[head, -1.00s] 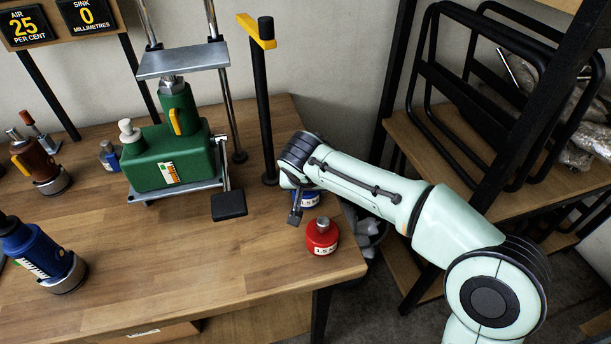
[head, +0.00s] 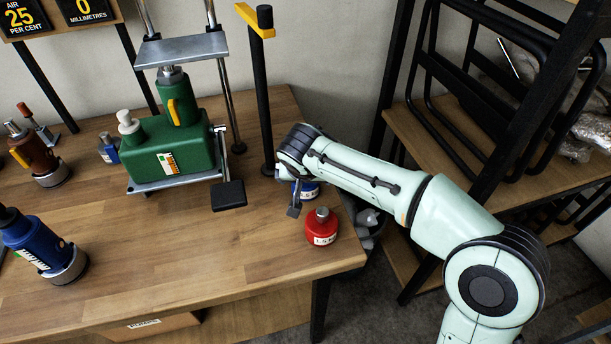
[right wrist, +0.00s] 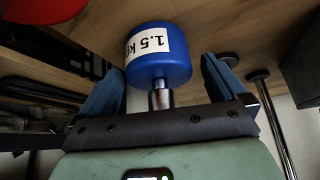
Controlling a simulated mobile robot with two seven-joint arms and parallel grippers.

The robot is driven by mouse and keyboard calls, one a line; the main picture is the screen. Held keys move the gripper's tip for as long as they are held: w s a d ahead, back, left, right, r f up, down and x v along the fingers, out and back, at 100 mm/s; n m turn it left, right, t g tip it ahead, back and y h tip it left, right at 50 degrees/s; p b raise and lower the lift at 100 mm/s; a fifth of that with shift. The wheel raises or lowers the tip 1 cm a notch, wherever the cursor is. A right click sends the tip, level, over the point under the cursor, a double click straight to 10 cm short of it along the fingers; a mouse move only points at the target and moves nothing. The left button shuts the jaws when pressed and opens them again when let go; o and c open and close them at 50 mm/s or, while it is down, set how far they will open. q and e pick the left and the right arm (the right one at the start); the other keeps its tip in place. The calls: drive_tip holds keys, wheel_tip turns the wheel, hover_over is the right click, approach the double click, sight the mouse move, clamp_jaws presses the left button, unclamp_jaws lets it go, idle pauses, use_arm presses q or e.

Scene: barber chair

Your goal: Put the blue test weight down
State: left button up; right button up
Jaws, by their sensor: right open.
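The blue test weight (head: 309,190), labelled 1.5 kg, stands on the wooden bench near its right edge, partly hidden behind my right gripper in the head view. In the right wrist view the blue weight (right wrist: 158,62) appears upside down, its metal knob between the two fingers, with gaps on both sides. My right gripper (right wrist: 160,75) is open around it, and in the head view its finger (head: 294,207) shows beside the weight. My left gripper is not in view.
A red weight (head: 321,228) stands just in front of the blue one, close to the bench edge. A black post (head: 265,95) and a green pump-like device (head: 172,148) stand to the left. A shelf rack (head: 480,140) is at the right.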

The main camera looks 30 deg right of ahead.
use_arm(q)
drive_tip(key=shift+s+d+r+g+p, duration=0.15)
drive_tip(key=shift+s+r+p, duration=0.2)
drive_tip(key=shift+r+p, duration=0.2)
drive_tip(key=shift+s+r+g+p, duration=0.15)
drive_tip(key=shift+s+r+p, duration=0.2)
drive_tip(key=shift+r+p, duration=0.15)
use_arm(e)
drive_tip(key=v, duration=1.2)
